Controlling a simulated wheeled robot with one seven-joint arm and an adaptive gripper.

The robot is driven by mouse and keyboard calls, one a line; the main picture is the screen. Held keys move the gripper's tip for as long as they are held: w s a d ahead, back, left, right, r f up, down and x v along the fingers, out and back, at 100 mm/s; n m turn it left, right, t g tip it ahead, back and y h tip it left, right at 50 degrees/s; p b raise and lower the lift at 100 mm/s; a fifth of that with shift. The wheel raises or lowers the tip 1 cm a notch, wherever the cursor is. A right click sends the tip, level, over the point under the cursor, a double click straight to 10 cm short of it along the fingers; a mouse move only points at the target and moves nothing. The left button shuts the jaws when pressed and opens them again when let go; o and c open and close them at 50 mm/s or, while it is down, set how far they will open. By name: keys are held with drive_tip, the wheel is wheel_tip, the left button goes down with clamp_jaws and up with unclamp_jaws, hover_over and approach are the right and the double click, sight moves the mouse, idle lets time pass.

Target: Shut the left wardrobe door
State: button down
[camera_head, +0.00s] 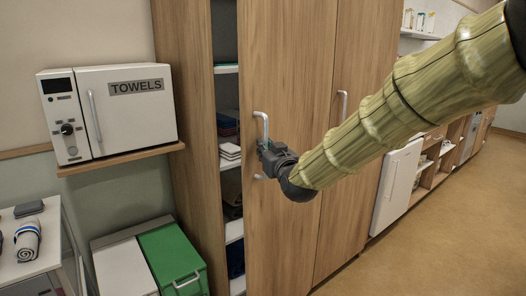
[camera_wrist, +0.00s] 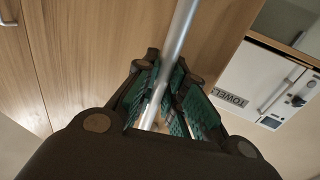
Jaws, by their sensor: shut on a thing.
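The left wardrobe door (camera_head: 285,75) is wooden and stands partly open; shelves with folded linen show in the gap at its left. Its silver bar handle (camera_head: 262,125) is upright near the door's left edge. My gripper (camera_head: 266,148) is at this handle, with its fingers around the bar. In the wrist view the green-padded fingers of my gripper (camera_wrist: 165,100) are shut on the handle (camera_wrist: 178,35). The right wardrobe door (camera_head: 355,80) has its own handle (camera_head: 342,105) and looks closed.
A white towels cabinet (camera_head: 140,110) sits on a wall shelf (camera_head: 120,160) at the left. Below stand a green-lidded bin (camera_head: 170,255) and a white-lidded one (camera_head: 125,268). A white table (camera_head: 35,262) with a rolled towel is at far left. Open floor (camera_head: 440,245) lies at the right.

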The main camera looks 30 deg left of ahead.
drive_tip(key=shift+d, duration=0.1)
drive_tip(key=c, duration=1.5)
unclamp_jaws()
drive_tip(key=shift+d, duration=0.1)
drive_tip(key=v, duration=1.2)
